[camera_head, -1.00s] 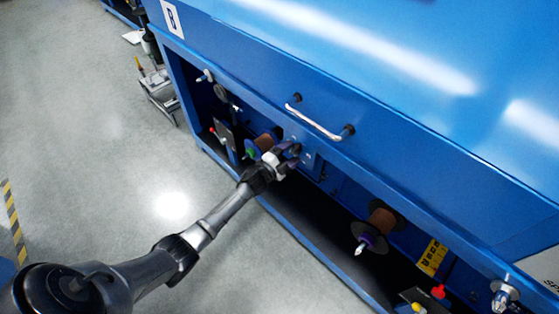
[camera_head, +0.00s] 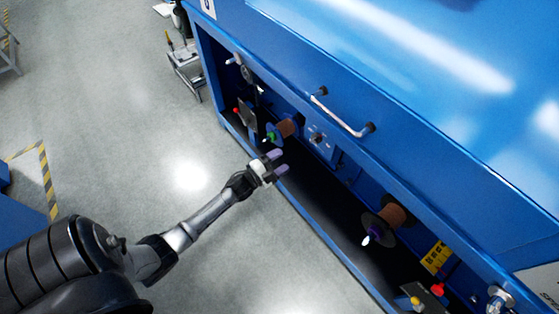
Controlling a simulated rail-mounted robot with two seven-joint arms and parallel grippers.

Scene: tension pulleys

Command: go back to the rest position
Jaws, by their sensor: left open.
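My left gripper (camera_head: 279,162) is open and empty, with its purple-tipped fingers apart. It is in front of the blue machine's (camera_head: 222,95) open lower bay, clear of the spools and the knob. A copper spool with a green hub (camera_head: 284,130) sits in the bay just beyond the fingers. A small knob on a blue bracket (camera_head: 317,138) is to its right. A second copper spool with a black flange (camera_head: 388,216) is further right. My right gripper is not in view.
A metal handle (camera_head: 342,115) sticks out above the bay. A small cart (camera_head: 185,68) stands left of the machine. Yellow-black floor tape (camera_head: 47,180) and a blue object (camera_head: 20,205) are at the left. The grey floor between is clear.

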